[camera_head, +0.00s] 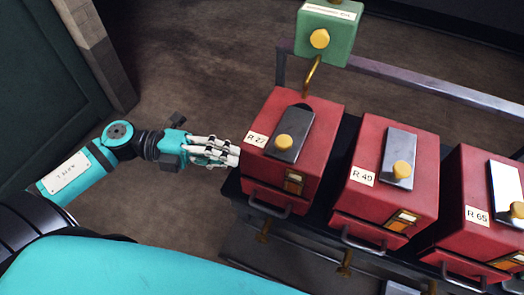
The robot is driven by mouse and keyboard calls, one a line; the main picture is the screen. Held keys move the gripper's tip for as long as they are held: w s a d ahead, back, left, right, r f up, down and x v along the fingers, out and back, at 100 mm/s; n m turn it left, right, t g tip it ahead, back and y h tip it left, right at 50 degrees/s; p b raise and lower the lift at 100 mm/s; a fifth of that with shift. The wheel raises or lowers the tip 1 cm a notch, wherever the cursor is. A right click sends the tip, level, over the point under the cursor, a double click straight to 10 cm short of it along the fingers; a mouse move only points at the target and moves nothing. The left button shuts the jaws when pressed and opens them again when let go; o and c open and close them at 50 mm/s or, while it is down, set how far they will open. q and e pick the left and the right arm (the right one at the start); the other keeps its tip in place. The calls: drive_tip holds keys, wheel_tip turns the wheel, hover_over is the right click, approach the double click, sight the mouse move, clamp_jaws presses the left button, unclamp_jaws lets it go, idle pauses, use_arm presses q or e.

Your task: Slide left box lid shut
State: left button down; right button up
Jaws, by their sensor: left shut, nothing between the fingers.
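The left red box (313,115), labelled R 27, stands at the left end of a dark rack. On its top lies a dark grey sliding lid (301,122) with a yellow knob (284,142). A small dark opening (304,106) shows at the far end of the lid. My left gripper (236,156) is shut and empty. Its fingertips are at the left side of the box, by the R 27 label; I cannot tell whether they touch. My right gripper is not in view.
Similar red boxes R 49 (403,142) and R 65 (478,190) stand to the right with their own lids. A green oil container (327,35) with a bent brass spout (312,76) is behind the left box. A metal rail (420,84) runs behind. Bare floor lies left.

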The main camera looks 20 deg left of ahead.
sight(259, 154)
use_arm(q)
drive_tip(key=w+d, duration=0.2)
drive_tip(key=d, duration=0.1)
drive_tip(key=w+d+f, duration=0.1)
drive_tip(key=d, duration=0.1)
drive_tip(key=shift+w+d+p, duration=0.2)
drive_tip(key=shift+w+p, duration=0.1)
drive_tip(key=shift+p, duration=0.1)
drive_tip(key=shift+w+d+f, duration=0.15)
drive_tip(key=shift+w+d, duration=0.15)
drive_tip(key=shift+w, duration=0.2)
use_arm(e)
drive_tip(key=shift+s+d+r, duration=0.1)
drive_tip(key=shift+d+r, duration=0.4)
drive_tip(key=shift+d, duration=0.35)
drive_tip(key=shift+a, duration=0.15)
